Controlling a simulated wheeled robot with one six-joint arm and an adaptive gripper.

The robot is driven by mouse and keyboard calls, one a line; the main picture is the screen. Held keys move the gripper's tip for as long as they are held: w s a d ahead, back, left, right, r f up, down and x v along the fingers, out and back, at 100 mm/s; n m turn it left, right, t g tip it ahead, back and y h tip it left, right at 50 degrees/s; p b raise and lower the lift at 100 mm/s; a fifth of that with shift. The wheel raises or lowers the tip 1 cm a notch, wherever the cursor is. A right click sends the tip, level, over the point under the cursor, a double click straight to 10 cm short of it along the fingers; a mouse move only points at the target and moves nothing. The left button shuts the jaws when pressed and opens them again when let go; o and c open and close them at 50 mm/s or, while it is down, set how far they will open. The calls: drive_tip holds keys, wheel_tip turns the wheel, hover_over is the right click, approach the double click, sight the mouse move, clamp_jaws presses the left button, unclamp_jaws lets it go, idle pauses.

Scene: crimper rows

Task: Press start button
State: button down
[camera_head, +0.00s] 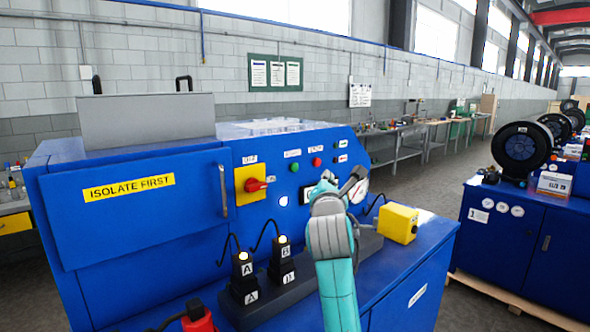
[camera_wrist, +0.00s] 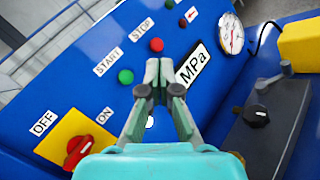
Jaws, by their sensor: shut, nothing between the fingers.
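The green start button (camera_head: 294,167) sits on the sloped blue panel of the machine, below its START label. In the wrist view the start button (camera_wrist: 126,77) is just left of my fingertips, with the START label (camera_wrist: 108,62) beside it. A red stop button (camera_head: 316,162) is to its right; it also shows in the wrist view (camera_wrist: 156,45). My gripper (camera_wrist: 158,80) is shut and empty in front of the panel, between the start button and the MPa display (camera_wrist: 193,66). I cannot tell whether the fingertips touch the panel. In the head view my gripper (camera_head: 326,183) partly covers the display.
A red rotary switch (camera_head: 257,184) on a yellow plate is left of the buttons. Plugs A (camera_head: 243,266) and B (camera_head: 281,256) stand on a dark block below. A yellow box (camera_head: 398,223) and a gauge (camera_wrist: 231,34) are on the right.

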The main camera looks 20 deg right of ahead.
drive_tip(key=shift+w+a, duration=0.45)
drive_tip(key=shift+w, duration=0.95)
drive_tip(key=shift+w+a, duration=0.5)
drive_tip(key=shift+w, duration=0.9)
drive_tip(key=shift+w+a, duration=0.45)
drive_tip(key=shift+w, duration=0.95)
drive_tip(key=shift+w, duration=0.1)
drive_tip(key=shift+w+a, duration=0.1)
drive_tip(key=shift+w, duration=0.2)
drive_tip(key=shift+w+a, duration=0.15)
drive_tip(key=shift+w, duration=0.3)
drive_tip(key=shift+s, duration=0.1)
drive_tip(key=shift+s+d, duration=0.25)
drive_tip(key=shift+s, duration=0.5)
drive_tip(key=shift+s+d, duration=0.25)
drive_tip(key=shift+s, duration=0.55)
drive_tip(key=shift+s+d, duration=0.3)
drive_tip(key=shift+s, duration=0.5)
drive_tip(key=shift+s+d, duration=0.25)
drive_tip(key=shift+s, duration=0.55)
